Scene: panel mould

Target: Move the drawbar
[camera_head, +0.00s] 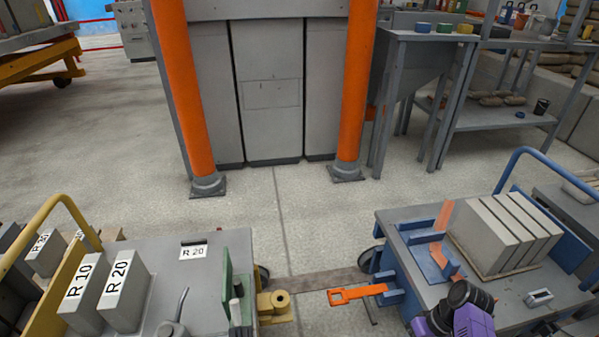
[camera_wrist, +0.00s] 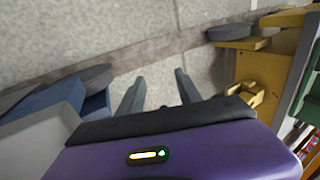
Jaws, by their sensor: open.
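The drawbar (camera_head: 357,294) is an orange bar with an open loop at its left end. It sticks out leftward from the blue bracket of the blue-grey cart (camera_head: 425,225). The loop is apart from the yellow hitch (camera_head: 275,305) on the left cart (camera_head: 215,260), with a gap between them. The hitch also shows at the right in the wrist view (camera_wrist: 245,93). My gripper (camera_wrist: 160,75) is open, its two dark fingers apart with nothing seen between them. I cannot make out the drawbar in the wrist view. In the head view only purple and black arm parts show, right of the drawbar.
Grey slabs (camera_head: 505,232) stand on the right cart. Blocks marked R 10 (camera_head: 88,290) and R 20 (camera_head: 124,289) stand on the left cart. A dark strip (camera_head: 320,283) crosses the floor between the carts. Orange posts (camera_head: 185,90) stand behind, with clear floor before them.

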